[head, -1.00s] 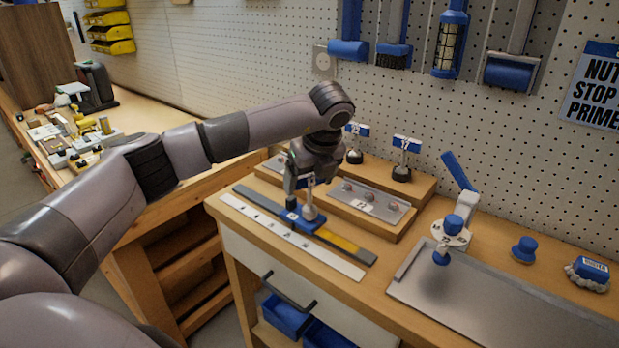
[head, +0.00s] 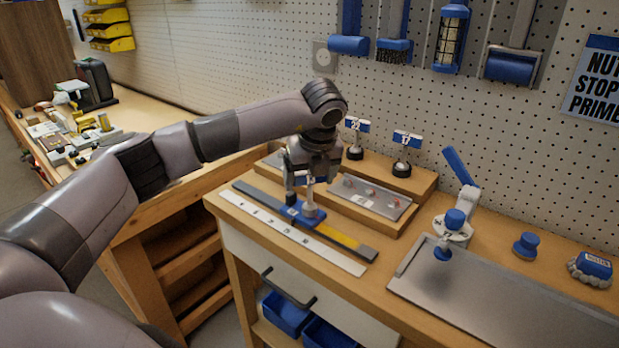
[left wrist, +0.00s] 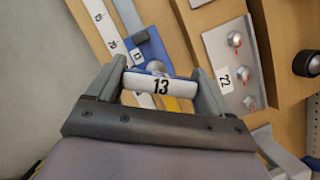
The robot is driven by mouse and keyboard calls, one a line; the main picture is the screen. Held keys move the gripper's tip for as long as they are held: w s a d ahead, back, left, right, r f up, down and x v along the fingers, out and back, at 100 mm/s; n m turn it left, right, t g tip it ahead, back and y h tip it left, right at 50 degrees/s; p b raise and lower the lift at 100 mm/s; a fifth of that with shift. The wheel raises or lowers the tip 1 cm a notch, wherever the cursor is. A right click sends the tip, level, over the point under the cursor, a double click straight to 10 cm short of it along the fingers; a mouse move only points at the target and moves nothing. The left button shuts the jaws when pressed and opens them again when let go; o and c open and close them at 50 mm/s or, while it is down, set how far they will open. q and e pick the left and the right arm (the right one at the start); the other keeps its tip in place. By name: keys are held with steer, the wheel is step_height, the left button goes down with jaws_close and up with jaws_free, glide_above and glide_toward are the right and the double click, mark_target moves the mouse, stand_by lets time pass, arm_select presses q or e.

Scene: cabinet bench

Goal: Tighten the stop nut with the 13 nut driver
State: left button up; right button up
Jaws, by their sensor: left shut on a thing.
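My left gripper (head: 304,190) points down and is shut on the 13 nut driver. In the left wrist view, the driver's white-and-blue handle, marked 13 (left wrist: 161,84), lies crosswise between the two fingers. In the head view, the driver's grey lower end (head: 310,208) stands upright at the blue stop block (head: 290,211) on the dark rail (head: 262,199). The stop nut is hidden under the driver, so I cannot tell how it is seated. My right gripper is not in view.
A white ruler strip (head: 290,232) runs along the front. A blue-handled lever device (head: 455,220) stands farther right.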

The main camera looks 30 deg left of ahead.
arm_select(q)
steer(key=shift+m, duration=0.4)
steer(key=shift+m+t+h+b, duration=0.3)
steer(key=shift+m+t+b, duration=0.15)
steer(key=shift+m, duration=0.95)
steer(key=shift+m+t+h+b, duration=0.3)
steer(key=shift+m+h, duration=0.3)
steer(key=shift+m, duration=0.6)
steer(key=shift+r, duration=0.1)
